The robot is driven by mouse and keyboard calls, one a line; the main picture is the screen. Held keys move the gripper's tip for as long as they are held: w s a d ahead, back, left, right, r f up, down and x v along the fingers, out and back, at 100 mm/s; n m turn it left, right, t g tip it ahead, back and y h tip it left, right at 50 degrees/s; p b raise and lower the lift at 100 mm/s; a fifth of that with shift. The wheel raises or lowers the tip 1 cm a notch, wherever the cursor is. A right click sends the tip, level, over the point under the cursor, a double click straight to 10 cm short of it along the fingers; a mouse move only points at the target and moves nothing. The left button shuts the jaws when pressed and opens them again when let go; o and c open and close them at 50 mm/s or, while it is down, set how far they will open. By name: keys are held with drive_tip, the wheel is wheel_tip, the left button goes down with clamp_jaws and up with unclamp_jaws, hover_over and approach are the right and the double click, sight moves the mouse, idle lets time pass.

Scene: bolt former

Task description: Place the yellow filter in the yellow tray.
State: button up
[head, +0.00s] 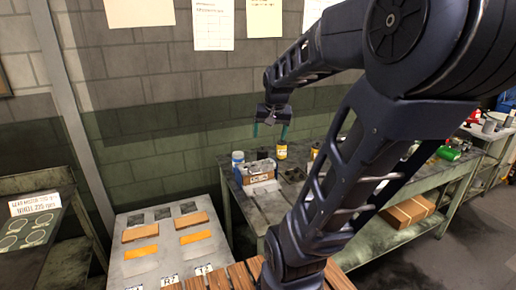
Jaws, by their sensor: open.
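A small yellow cylinder with a dark top (281,152), which looks like the yellow filter, stands upright at the back of the green workbench. My gripper (270,132) is open and empty, with its teal fingers pointing down. In the picture it is just above and left of this cylinder, and I see no contact. A second yellow can (315,152) stands to the right, partly hidden by my arm. I cannot make out a clear yellow tray. Flat orange-yellow pieces (141,252) and (195,237) lie on a pale grey panel (170,267) at lower left.
A white-and-blue can (238,158) and a labelled box (256,173) stand on the workbench (263,212) near the cylinder. A green table (30,238) with round outlines is at far left. My arm hides much of the workbench. Dark floor (465,250) is clear at right.

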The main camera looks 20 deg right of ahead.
drive_tip(key=s+a+n, duration=0.4)
drive_tip(key=s+a, duration=0.4)
drive_tip(key=s, duration=0.1)
drive_tip(key=shift+s+a, duration=0.3)
drive_tip(key=shift+s, duration=0.1)
